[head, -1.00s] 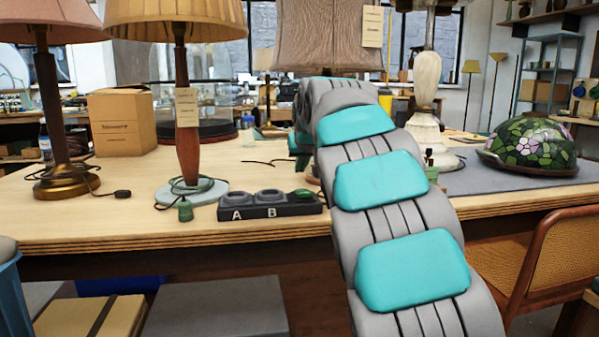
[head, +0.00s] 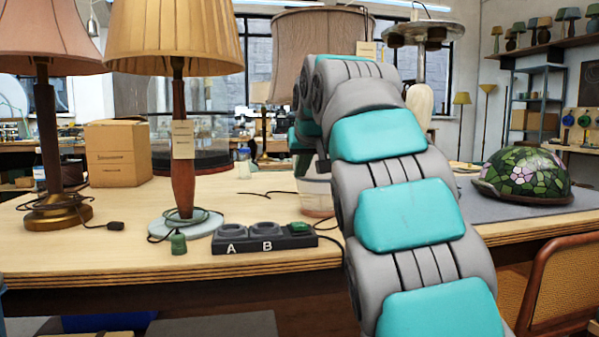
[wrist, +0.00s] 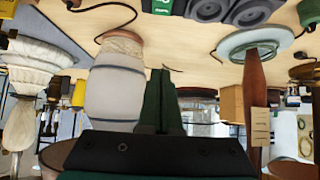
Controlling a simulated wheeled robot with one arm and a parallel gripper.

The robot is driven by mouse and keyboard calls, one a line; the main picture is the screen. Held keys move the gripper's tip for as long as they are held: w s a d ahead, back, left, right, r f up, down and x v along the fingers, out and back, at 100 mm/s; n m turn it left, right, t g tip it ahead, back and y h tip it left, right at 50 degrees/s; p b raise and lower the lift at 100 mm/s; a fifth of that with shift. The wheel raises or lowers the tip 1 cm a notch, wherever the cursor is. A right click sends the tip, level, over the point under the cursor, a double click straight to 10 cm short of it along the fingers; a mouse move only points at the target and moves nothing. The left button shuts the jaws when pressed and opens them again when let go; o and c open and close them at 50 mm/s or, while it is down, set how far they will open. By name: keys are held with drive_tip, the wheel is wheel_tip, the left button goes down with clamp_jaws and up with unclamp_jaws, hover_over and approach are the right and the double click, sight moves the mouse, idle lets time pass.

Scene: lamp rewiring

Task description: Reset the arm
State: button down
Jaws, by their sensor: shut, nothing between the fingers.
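My arm stretches over the workbench in the head view, and its links hide most of my gripper there. In the wrist view my gripper (wrist: 160,75) shows as two dark green fingers close together, shut with nothing between them. The fingers point toward the bench top, apart from the objects around them. A dark tray marked A and B (head: 240,246) lies near the bench's front edge in the head view. A green piece (head: 299,227) sits at its right end.
A pleated-shade lamp (head: 183,190) stands left of the tray, with a small green part (head: 178,244) by its base. A pink-shade lamp (head: 50,160) and a cardboard box (head: 117,153) are farther left. A stained-glass shade (head: 525,175) lies at right; a chair (head: 555,280) stands in front.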

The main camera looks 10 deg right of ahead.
drive_tip(key=s+f+g, duration=0.5)
drive_tip(key=s+f, duration=1.5)
drive_tip(key=s, duration=0.4)
drive_tip(key=s+f+g, duration=0.6)
drive_tip(key=s+f, duration=1.4)
drive_tip(key=s, duration=0.3)
drive_tip(key=shift+s+f+g, duration=0.2)
drive_tip(key=shift+s+g, duration=0.1)
drive_tip(key=shift+s, duration=0.1)
